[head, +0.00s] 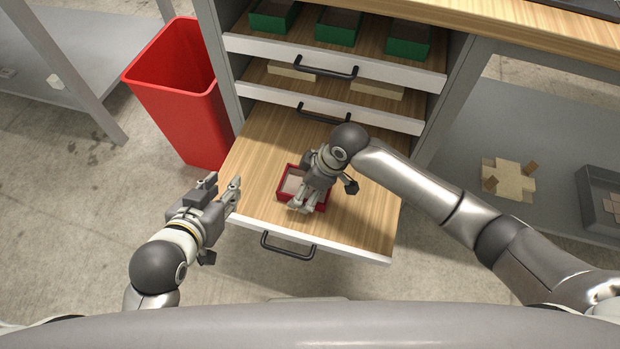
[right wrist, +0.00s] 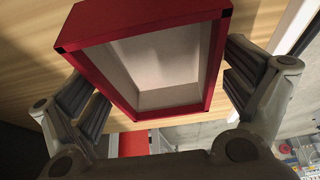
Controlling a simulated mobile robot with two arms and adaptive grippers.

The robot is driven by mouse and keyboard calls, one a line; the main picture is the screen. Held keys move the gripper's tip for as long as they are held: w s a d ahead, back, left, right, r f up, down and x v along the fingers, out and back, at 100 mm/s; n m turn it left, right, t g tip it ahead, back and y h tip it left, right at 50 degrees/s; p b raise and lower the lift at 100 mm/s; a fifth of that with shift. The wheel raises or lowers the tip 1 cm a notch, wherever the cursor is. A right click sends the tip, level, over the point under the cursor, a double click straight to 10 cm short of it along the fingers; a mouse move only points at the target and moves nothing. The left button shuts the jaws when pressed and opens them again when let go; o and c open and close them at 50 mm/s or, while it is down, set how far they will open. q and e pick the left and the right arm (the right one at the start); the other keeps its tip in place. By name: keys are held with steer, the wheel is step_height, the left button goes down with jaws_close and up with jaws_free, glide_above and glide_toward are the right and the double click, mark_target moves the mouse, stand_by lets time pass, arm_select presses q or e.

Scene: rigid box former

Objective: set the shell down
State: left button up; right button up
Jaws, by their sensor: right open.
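The shell is a red open-topped box with a pale inside (head: 289,183), resting on the wooden bottom of the lowest open drawer (head: 255,150). In the right wrist view the shell (right wrist: 88,75) lies between the fingers of my right gripper (right wrist: 160,95). These fingers are spread on either side of it; a gap shows at the right finger, and I cannot tell whether the left one touches. In the head view my right gripper (head: 302,205) covers part of the shell. My left gripper (head: 222,187) is open and empty, just left of the drawer's front corner.
Two higher drawers are partly open; the top one holds green boxes (head: 338,26), the middle one tan pieces (head: 377,89). A red bin (head: 185,100) stands left of the drawers. A tan cross-shaped blank (head: 508,180) lies on the right shelf. The drawer has bare room around the shell.

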steer(key=p+v, duration=0.2)
steer(key=v, duration=0.4)
steer(key=shift+d+r, duration=0.15)
steer(key=shift+r, duration=0.2)
arm_select(q)
steer(key=s+a+f+g+y+p, duration=0.1)
steer(key=s+a+f+g, duration=0.1)
steer(key=s, duration=0.4)
steer(key=s+a+f+g+y+p, duration=0.1)
steer(key=s+a+f+g, duration=0.1)
steer(key=s+g, duration=0.3)
steer(key=shift+s+f, duration=0.4)
steer(key=shift+s, duration=0.4)
arm_select(e)
steer(key=v, duration=0.5)
steer(key=shift+r, duration=0.15)
arm_select(q)
steer(key=shift+a, duration=0.1)
arm_select(e)
steer(key=shift+s, duration=0.1)
